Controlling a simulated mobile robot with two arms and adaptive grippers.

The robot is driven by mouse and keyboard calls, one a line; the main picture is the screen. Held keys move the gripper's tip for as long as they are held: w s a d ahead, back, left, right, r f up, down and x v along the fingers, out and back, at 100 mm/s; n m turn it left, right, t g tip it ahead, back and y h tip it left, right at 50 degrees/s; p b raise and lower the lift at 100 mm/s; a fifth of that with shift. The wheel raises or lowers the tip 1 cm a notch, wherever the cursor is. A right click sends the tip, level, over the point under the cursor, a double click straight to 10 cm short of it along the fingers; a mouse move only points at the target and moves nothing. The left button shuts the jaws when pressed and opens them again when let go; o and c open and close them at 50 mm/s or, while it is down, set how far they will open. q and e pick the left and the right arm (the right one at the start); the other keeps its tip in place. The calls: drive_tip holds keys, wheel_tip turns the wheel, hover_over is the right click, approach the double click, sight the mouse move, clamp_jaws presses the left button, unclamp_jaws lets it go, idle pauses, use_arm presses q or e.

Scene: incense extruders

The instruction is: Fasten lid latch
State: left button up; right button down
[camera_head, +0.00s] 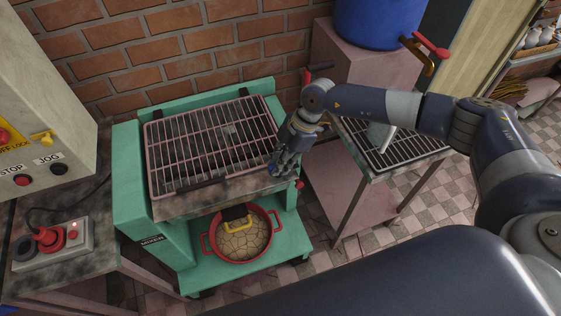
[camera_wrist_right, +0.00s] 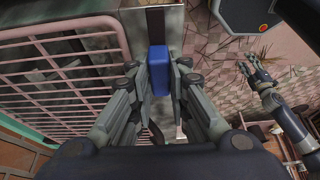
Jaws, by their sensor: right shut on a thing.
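The barred lid (camera_head: 215,140) with a pinkish frame lies over the top of the green mixer (camera_head: 130,175). It looks down flat, and its bars also show in the wrist view (camera_wrist_right: 50,75). My right gripper (camera_head: 281,172) is at the lid's front right corner. In the wrist view its fingers (camera_wrist_right: 158,82) are closed on both sides of a blue block (camera_wrist_right: 158,62), which looks like the latch handle. The block sits beside the lid's frame, over a grey metal strip. Whether the latch is engaged is hidden. My left gripper (camera_wrist_right: 254,68) shows in the wrist view, fingers apart and empty.
A red pot (camera_head: 240,238) stands on the mixer's lower shelf. A control box (camera_head: 45,245) with a red button is at the left. A rack table (camera_head: 340,205) stands close to the right, under my right arm. A blue barrel (camera_head: 380,20) is behind.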

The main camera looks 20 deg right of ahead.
drive_tip(key=shift+n, duration=0.3)
drive_tip(key=n+b, duration=0.1)
drive_tip(key=n+g+b, duration=0.1)
drive_tip(key=n, duration=0.1)
drive_tip(key=n+b, duration=0.1)
drive_tip(key=shift+w+a+f+g+h, duration=0.1)
drive_tip(key=shift+w+g+h, duration=0.2)
drive_tip(key=shift+g, duration=0.1)
drive_tip(key=n+g+b, duration=0.1)
drive_tip(key=n+b, duration=0.1)
drive_tip(key=n, duration=0.2)
drive_tip(key=shift+h, duration=0.4)
drive_tip(key=n+h+b, duration=0.1)
drive_tip(key=n+b, duration=0.1)
drive_tip(key=n+g+b, duration=0.1)
drive_tip(key=n+b, duration=0.1)
drive_tip(key=n, duration=0.1)
drive_tip(key=shift+a+h, duration=0.15)
drive_tip(key=shift+h, duration=0.25)
drive_tip(key=shift+w+a+n+h+b, duration=0.1)
drive_tip(key=shift+n+h+b, duration=0.6)
drive_tip(key=shift+n+b, duration=1.15)
drive_tip(key=shift+n, duration=0.45)
drive_tip(key=shift+r, duration=0.2)
drive_tip(key=c, duration=1.5)
unclamp_jaws()
